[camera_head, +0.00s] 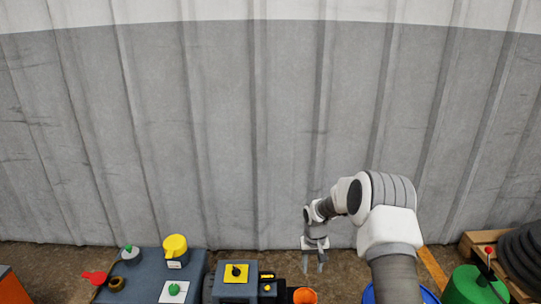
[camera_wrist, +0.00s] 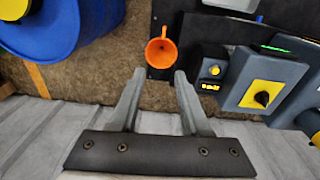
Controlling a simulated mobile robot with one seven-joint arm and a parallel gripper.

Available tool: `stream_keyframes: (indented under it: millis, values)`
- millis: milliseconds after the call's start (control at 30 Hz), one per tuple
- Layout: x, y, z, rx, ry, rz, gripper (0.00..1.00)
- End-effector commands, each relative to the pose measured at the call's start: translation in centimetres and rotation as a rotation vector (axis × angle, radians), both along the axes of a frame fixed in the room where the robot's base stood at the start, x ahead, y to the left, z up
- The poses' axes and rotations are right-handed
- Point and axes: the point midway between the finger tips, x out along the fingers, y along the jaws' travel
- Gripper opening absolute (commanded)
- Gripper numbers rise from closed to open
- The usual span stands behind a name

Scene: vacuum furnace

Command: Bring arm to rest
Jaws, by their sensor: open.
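My arm reaches up and over at the right of the head view, with my gripper (camera_head: 313,262) pointing down above the floor near the wall. In the wrist view my gripper (camera_wrist: 157,75) has its two fingers apart with nothing between them. An orange funnel (camera_wrist: 161,52) lies beyond the fingertips in the wrist view and shows below my gripper in the head view (camera_head: 304,296). My gripper is apart from it.
A grey control box with a yellow-plated black knob (camera_head: 236,273) stands left of my gripper. A blue bench (camera_head: 145,287) carries a yellow-capped item (camera_head: 175,250). A blue barrel (camera_wrist: 55,35) and a green drum (camera_head: 470,287) stand right. The corrugated wall (camera_head: 220,130) is behind.

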Motion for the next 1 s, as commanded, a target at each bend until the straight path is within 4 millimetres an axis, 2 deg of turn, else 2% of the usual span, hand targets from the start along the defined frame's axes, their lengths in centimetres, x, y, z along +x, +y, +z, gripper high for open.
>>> stream_keyframes:
  millis: [33,100,333,500,800,1000]
  values:
    - [0.0,0.0,2.4,-0.008,-0.017,0.006,0.46]
    - [-0.5,-0.1,5.2,-0.017,-0.032,0.012,0.46]
    - [-2.7,-0.2,13.8,-0.041,-0.085,0.022,0.46]
    - [-5.4,-0.3,19.4,-0.055,-0.122,0.025,0.46]
    - [-11.6,-0.5,27.7,-0.069,-0.191,0.019,0.46]
    - [-16.5,-0.5,31.7,-0.067,-0.24,0.011,0.46]
